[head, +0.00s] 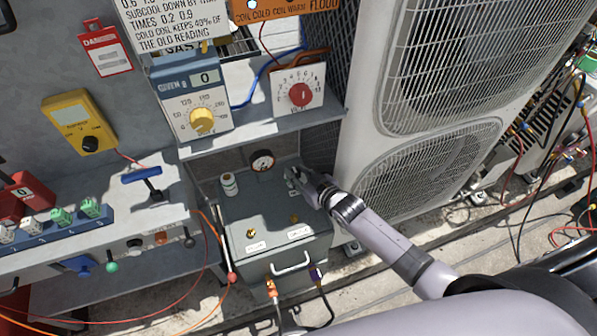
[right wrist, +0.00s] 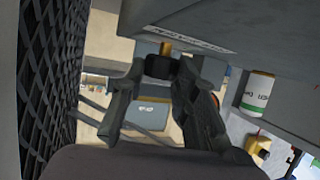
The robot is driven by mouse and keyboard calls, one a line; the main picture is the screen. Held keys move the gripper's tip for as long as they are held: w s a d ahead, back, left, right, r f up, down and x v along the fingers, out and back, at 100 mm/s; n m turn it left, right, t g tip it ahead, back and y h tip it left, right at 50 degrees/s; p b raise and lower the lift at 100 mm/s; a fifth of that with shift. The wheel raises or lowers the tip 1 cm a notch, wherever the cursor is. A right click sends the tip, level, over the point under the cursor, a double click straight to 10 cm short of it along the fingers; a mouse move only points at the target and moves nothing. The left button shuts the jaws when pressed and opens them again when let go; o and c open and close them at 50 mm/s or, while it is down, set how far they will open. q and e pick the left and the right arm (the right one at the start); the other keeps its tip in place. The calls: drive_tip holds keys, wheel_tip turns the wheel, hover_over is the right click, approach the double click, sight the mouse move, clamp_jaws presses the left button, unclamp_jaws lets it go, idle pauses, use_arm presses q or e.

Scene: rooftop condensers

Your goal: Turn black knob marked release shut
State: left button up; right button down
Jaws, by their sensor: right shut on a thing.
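A grey box (head: 262,215) stands under the shelf in the head view, with brass fittings and small labels on its top. My right gripper (head: 298,180) reaches to the back right of this box, beside the condenser. In the right wrist view its two fingers (right wrist: 160,72) are closed on a small black knob (right wrist: 161,66). The knob sits on a short brass stem (right wrist: 166,47) by a labelled grey face. In the head view my gripper hides the knob. The label's words are too small to read. My left gripper is in neither view.
A round gauge (head: 262,160) and a white bottle (head: 229,184) are left of my right gripper. The condenser (head: 425,170) stands close on the right. A shelf (head: 255,130) with dial units overhangs behind. Hoses and a handle (head: 290,264) are at the box's front.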

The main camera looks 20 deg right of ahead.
drive_tip(key=shift+w+r, duration=0.1)
drive_tip(key=c, duration=1.3)
unclamp_jaws()
drive_tip(key=shift+s+d, duration=0.1)
drive_tip(key=shift+s, duration=0.4)
drive_tip(key=v, duration=1.1)
